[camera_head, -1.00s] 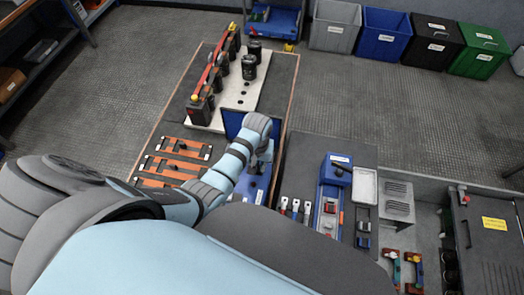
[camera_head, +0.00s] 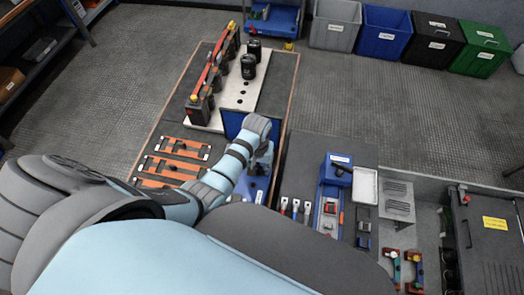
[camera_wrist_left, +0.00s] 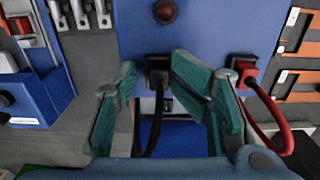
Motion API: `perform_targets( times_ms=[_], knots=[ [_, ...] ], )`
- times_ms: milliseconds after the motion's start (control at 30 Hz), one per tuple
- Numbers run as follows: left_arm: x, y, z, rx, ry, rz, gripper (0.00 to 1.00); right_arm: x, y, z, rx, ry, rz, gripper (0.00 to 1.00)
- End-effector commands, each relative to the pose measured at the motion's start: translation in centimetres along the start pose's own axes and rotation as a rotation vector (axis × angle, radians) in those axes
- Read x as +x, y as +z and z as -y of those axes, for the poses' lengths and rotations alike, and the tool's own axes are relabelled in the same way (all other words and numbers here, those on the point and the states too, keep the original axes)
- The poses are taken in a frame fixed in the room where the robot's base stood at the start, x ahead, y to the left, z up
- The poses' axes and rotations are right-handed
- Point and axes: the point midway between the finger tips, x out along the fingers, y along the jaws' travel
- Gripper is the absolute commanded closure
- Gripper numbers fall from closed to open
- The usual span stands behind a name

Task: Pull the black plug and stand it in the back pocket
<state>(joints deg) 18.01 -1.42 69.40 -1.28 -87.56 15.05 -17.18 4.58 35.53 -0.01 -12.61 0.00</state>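The black plug (camera_wrist_left: 157,70) sits in the blue panel (camera_wrist_left: 205,30) in the left wrist view, with its black cable hanging down towards the camera. My left gripper (camera_wrist_left: 154,66) is open, its two teal-padded fingers on either side of the black plug. A gap shows at the left finger; I cannot tell whether the right finger touches the plug. In the head view the left gripper (camera_head: 260,168) is low over the blue unit, mostly hidden by my wrist. I cannot make out the back pocket for certain. My right gripper is not in view.
A red plug (camera_wrist_left: 243,68) with a looping red cable is close to the right finger in the wrist view. A red button (camera_wrist_left: 165,12) is above the black plug. Orange frames (camera_head: 172,167) lie left of my arm, and black capacitors (camera_head: 248,66) stand behind.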

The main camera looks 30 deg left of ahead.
Motion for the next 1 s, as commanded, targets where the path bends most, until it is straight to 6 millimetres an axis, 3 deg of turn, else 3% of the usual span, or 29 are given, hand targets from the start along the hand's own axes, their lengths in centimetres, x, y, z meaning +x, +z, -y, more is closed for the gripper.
perform_targets(
  times_ms=[167,500,600,1000],
  knots=[
    [-1.1,0.0,-0.1,0.000,0.001,-0.001,0.65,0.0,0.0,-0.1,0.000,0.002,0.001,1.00],
    [-9.9,0.0,-0.1,0.001,0.002,-0.005,0.65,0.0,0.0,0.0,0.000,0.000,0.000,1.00],
    [-11.3,0.0,-0.1,0.001,0.001,-0.003,0.65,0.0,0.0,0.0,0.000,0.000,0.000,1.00],
    [-12.0,0.1,0.0,0.001,0.000,-0.002,0.65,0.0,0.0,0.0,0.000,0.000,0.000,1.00]
  ],
)
